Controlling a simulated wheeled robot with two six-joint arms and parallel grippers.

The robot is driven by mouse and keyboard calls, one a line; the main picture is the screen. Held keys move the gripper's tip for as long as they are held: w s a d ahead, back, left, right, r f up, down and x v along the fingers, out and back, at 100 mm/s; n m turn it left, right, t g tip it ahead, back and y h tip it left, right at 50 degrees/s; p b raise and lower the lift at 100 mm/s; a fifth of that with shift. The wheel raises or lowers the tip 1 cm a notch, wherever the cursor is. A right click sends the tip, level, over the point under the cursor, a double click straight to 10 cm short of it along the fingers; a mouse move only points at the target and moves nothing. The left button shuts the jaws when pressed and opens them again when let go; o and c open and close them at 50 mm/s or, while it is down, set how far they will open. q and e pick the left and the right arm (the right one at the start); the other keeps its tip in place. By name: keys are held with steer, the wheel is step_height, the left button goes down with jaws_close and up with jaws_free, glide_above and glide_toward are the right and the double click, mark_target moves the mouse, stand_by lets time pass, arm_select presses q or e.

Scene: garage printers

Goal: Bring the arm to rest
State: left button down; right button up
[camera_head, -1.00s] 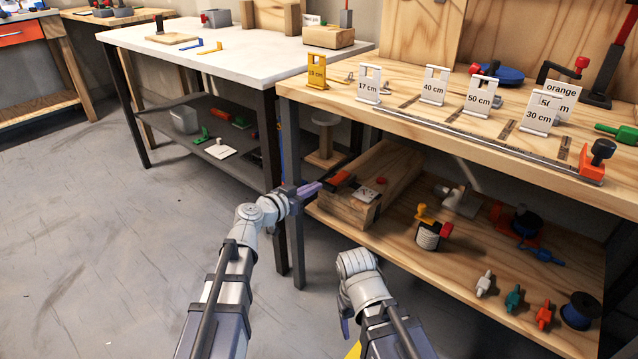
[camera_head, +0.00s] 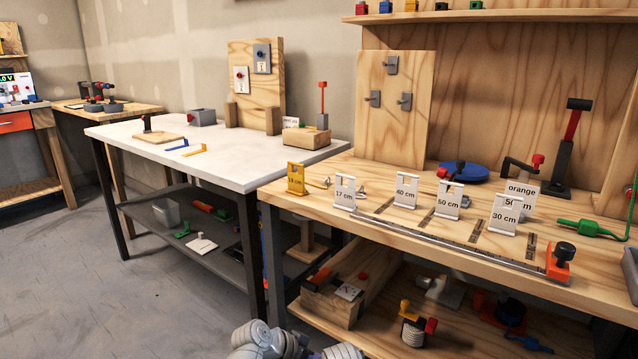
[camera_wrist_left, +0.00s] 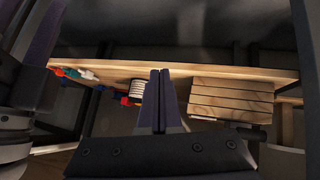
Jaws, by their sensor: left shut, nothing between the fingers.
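My left gripper (camera_wrist_left: 160,75) shows in the left wrist view. Its two dark fingers are closed together with nothing between them. Beyond the fingertips is the wooden lower shelf (camera_wrist_left: 115,70) of the workbench, with a slatted wooden block (camera_wrist_left: 230,98) to the right and a white ribbed spool (camera_wrist_left: 137,90) close by on the left. I cannot tell the gap between fingers and shelf. In the head view only grey joints of my arms show at the bottom edge; both grippers are out of that picture. My right gripper is not seen in either view.
The wooden workbench (camera_head: 375,240) at right carries labelled stands and a metal rail (camera_head: 440,245). Its lower shelf (camera_head: 385,340) holds a wooden block and small parts. A white-topped table (camera_head: 215,165) stands left of it. The grey floor (camera_head: 70,270) at left is clear.

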arm_select(q)
steer(key=s+a+r+n+g+y+p, duration=0.25)
steer(key=s+y+p, duration=0.2)
steer(key=s, duration=0.25)
steer(key=s+a+r+n+g+y+p, duration=0.1)
steer(key=s+a+n+g+y+p, duration=0.15)
steer(key=s+a+y, duration=0.35)
step_height(320, 180, up, 37)
steer(key=d+h+p, duration=0.1)
steer(key=d+p, duration=0.1)
steer(key=p, duration=3.5)
steer(key=shift+s+d+f+m+p, duration=0.15)
steer(key=shift+d+f+m+p, duration=0.05)
steer(key=shift+m+p, duration=0.1)
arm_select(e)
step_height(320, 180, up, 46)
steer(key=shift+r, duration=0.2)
arm_select(q)
steer(key=shift+f+h, duration=0.1)
steer(key=shift+h, duration=0.15)
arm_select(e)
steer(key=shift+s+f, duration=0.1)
